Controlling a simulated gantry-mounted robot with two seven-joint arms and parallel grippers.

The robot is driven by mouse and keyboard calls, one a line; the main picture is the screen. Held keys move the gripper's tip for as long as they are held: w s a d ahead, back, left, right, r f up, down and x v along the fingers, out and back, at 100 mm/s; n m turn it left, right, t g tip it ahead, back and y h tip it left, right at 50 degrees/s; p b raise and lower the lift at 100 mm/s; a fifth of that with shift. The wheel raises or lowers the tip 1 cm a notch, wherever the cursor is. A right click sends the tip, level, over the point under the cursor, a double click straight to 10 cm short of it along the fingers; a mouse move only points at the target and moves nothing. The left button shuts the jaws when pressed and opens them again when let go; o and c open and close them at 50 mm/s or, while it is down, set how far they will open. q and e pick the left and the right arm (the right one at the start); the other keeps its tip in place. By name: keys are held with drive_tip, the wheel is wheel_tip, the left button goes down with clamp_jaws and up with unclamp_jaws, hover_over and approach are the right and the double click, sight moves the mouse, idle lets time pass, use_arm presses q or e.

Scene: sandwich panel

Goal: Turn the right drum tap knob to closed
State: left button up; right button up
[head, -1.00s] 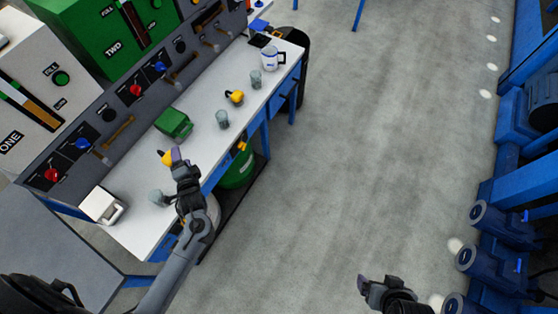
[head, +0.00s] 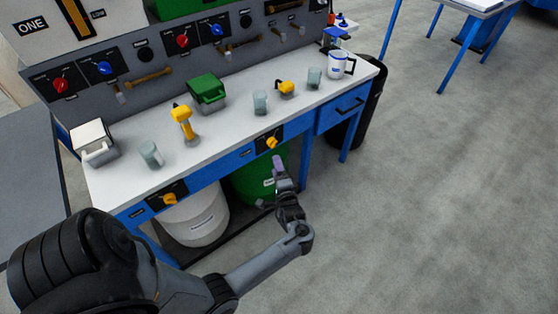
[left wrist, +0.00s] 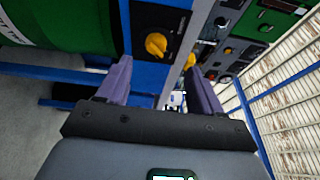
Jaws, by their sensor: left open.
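The right drum tap knob (head: 271,142) is a yellow knob on a black plate on the bench's blue front rail, above the green drum (head: 256,185). In the left wrist view the knob (left wrist: 156,44) shows beyond the fingertips, tilted on its plate, its setting not readable. My left gripper (head: 279,165) is just in front of and slightly below the knob. Its purple fingers (left wrist: 157,68) are spread, with nothing held between them and a gap to the knob. My right gripper is out of view.
The left tap knob (head: 169,198) sits above a white drum (head: 197,219). Cups, a mug (head: 340,64), a green box (head: 207,92) and a yellow-handled item (head: 183,121) stand on the white bench top (head: 225,119). Open floor lies to the right.

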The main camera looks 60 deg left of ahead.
sight(273, 146)
use_arm(q)
drive_tip(key=b+x, duration=0.1)
drive_tip(key=x, duration=0.2)
drive_tip(key=b+x, duration=0.2)
drive_tip(key=x, duration=0.1)
drive_tip(key=w+f+b+x, duration=0.1)
drive_tip(key=x, duration=0.3)
drive_tip(key=shift+w+d+b, duration=0.1)
drive_tip(key=shift+d+b, duration=0.1)
drive_tip(key=shift+b, duration=0.2)
drive_tip(key=shift+w+a+r, duration=0.1)
drive_tip(key=shift+w+a, duration=0.05)
drive_tip(key=shift+a, duration=0.45)
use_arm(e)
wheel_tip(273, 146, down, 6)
use_arm(q)
drive_tip(key=c, duration=1)
drive_tip(key=shift+c, duration=0.2)
